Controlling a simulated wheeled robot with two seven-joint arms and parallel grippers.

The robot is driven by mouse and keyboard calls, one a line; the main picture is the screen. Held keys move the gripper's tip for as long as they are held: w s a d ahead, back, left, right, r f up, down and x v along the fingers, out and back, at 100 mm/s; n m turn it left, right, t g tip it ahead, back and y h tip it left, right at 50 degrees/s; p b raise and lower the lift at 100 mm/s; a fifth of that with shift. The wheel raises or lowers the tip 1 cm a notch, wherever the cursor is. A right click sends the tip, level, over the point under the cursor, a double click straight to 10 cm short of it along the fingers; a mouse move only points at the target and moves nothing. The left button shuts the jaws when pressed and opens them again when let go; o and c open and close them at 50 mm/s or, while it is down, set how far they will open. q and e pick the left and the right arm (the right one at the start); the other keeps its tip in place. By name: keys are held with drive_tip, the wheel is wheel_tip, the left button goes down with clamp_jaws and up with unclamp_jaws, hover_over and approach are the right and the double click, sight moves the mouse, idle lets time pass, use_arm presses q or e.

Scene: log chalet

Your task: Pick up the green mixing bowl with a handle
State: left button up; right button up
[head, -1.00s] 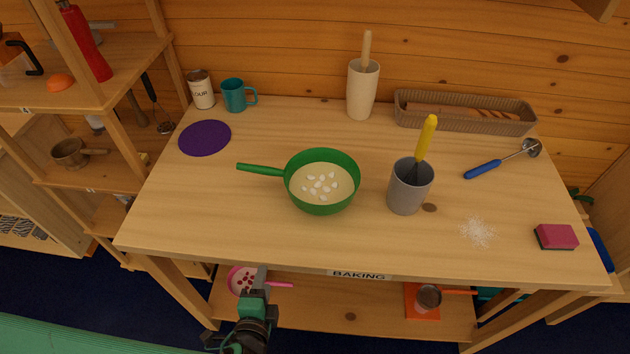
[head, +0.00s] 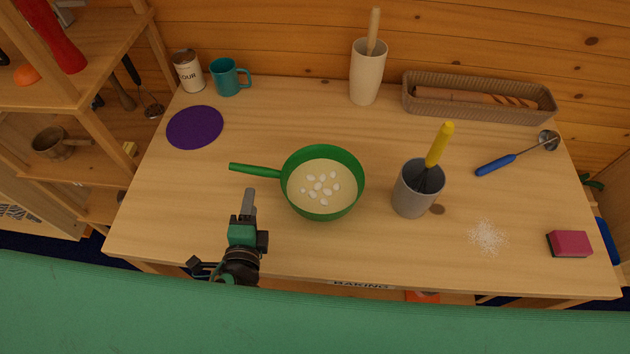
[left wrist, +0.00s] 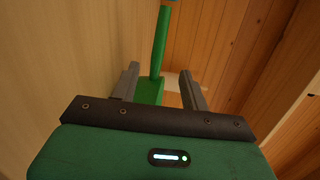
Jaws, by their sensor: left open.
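The green mixing bowl (head: 352,163) stands upright in the middle of the table, with cream batter and several white pieces in it. Its straight green handle (head: 256,170) points left. My left gripper (head: 248,203) is over the table's front left part, just below the handle and left of the bowl in the head view, and holds nothing. In the left wrist view the open fingers (left wrist: 158,88) have the handle (left wrist: 161,42) in line between them, farther off. Part of the bowl (left wrist: 149,92) shows between the fingers. My right gripper is not in view.
A grey holder (head: 408,197) with a yellow-handled whisk stands close to the bowl's right. A purple mat (head: 195,127), teal mug (head: 227,78), and flour tin (head: 188,72) are at the back left.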

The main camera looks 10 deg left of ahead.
sight(257, 174)
use_arm(q)
drive_tip(key=w, duration=0.3)
drive_tip(key=shift+a+f+p, duration=0.15)
drive_tip(key=shift+p, duration=0.25)
drive_tip(key=w, duration=0.2)
drive_tip(key=shift+w+a+f+p, duration=0.15)
drive_tip(key=shift+w+f+p, duration=0.15)
drive_tip(key=shift+f+p, duration=0.05)
drive_tip(key=shift+w, duration=0.15)
drive_tip(key=w+p, duration=0.1)
drive_tip(key=w, duration=0.1)
drive_tip(key=w+f+p, duration=0.1)
drive_tip(key=w, duration=0.1)
drive_tip(key=shift+w+a, duration=0.1)
drive_tip(key=shift+w, duration=0.1)
drive_tip(key=shift+w+f, duration=0.1)
drive_tip(key=shift+w, duration=0.25)
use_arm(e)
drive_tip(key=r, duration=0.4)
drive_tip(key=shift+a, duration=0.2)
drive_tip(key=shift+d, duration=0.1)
use_arm(q)
clamp_jaws()
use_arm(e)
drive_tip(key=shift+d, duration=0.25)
